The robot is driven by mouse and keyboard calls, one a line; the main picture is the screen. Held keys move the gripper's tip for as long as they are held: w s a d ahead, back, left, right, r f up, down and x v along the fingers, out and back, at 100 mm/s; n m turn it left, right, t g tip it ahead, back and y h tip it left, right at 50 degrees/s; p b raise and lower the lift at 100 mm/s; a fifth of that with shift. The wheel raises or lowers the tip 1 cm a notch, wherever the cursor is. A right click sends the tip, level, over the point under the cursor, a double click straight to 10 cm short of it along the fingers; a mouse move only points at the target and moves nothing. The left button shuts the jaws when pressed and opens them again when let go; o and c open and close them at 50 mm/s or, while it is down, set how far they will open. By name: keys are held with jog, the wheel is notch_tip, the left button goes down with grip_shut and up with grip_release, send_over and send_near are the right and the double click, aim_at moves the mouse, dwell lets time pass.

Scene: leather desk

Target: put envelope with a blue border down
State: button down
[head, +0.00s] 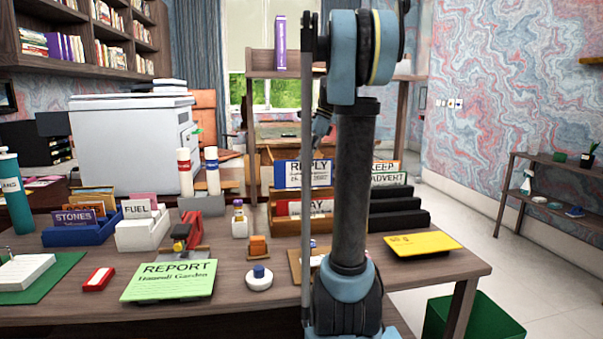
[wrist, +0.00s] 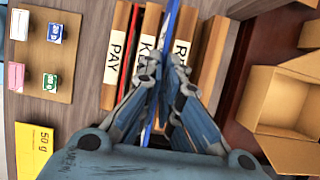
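The envelope with a blue border (head: 280,176) stands upright at the letter rack, with a face reading REPLY; it also shows nearly edge-on as a thin blue strip in the wrist view (wrist: 171,18). My gripper (wrist: 165,62) is shut on the envelope from above. In the head view my gripper (head: 321,128) is partly hidden behind my arm. The wooden letter rack (head: 285,226) has dividers labelled PAY, KEEP and REPLY. The envelope lines up between the KEEP and REPLY dividers in the wrist view. I cannot tell whether its lower edge touches the rack.
A red-edged envelope (wrist: 131,50) is by the PAY divider. Black trays (head: 400,220) stand right of the rack. An open cardboard box (wrist: 275,100) shows in the wrist view.

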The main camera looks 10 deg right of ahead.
jog(key=w, duration=0.8)
notch_tip(320, 180, down, 7)
jog(key=shift+s, duration=0.2)
jog(key=shift+f, duration=0.1)
jog(key=c, duration=1.8)
grip_release()
jog(key=v, duration=0.7)
jog(key=shift+r, duration=0.35)
